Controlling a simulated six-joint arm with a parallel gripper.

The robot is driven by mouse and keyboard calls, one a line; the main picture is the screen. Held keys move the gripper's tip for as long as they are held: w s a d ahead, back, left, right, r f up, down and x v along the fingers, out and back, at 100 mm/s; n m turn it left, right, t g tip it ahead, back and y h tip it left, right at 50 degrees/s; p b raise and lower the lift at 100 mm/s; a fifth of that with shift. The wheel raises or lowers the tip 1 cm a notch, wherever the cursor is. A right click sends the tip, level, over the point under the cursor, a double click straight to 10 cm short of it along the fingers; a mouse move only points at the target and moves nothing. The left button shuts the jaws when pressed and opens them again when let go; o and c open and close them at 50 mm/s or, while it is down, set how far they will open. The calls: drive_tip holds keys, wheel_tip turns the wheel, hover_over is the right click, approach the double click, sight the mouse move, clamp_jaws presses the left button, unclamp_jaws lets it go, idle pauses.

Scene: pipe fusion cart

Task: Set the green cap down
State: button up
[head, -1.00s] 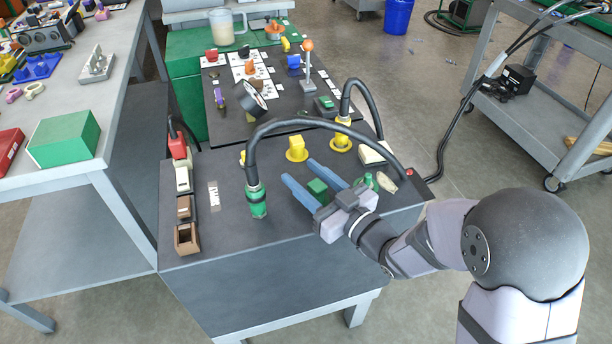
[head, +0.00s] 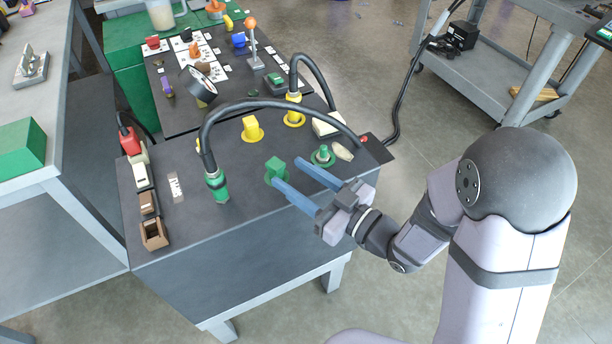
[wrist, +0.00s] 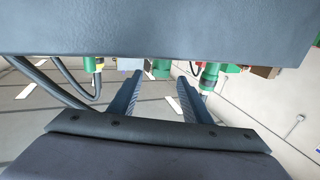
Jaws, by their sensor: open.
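The green cap (head: 276,168) is a blocky green piece on a round green base, upright on the dark cart top (head: 240,235). My gripper (head: 285,172) is open, its two blue fingers pointing at the cap from the right. The cap is at the fingertips, with no visible grip on it. In the wrist view a green piece, seemingly the cap (wrist: 160,68), shows between the open fingers (wrist: 160,80). The grey-blue slab across the top of that view hides much.
A green connector on a black cable (head: 216,186) stands left of the cap. A green fitting with a round flange (head: 323,156) stands to the right. A yellow cap (head: 252,129) and yellow connector (head: 294,113) stand behind. The cable arches over the cart top. The front strip is clear.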

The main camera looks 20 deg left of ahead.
drive_tip(key=shift+d+r+p, duration=0.1)
drive_tip(key=shift+r+p, duration=0.1)
drive_tip(key=shift+p, duration=0.9)
drive_tip(key=d+p, duration=0.1)
drive_tip(key=p, duration=0.2)
drive_tip(key=shift+s, duration=0.2)
drive_tip(key=p, duration=0.1)
drive_tip(key=d+p, duration=0.1)
drive_tip(key=p, duration=0.1)
drive_tip(key=shift+s+f, duration=0.15)
drive_tip(key=shift+s, duration=0.15)
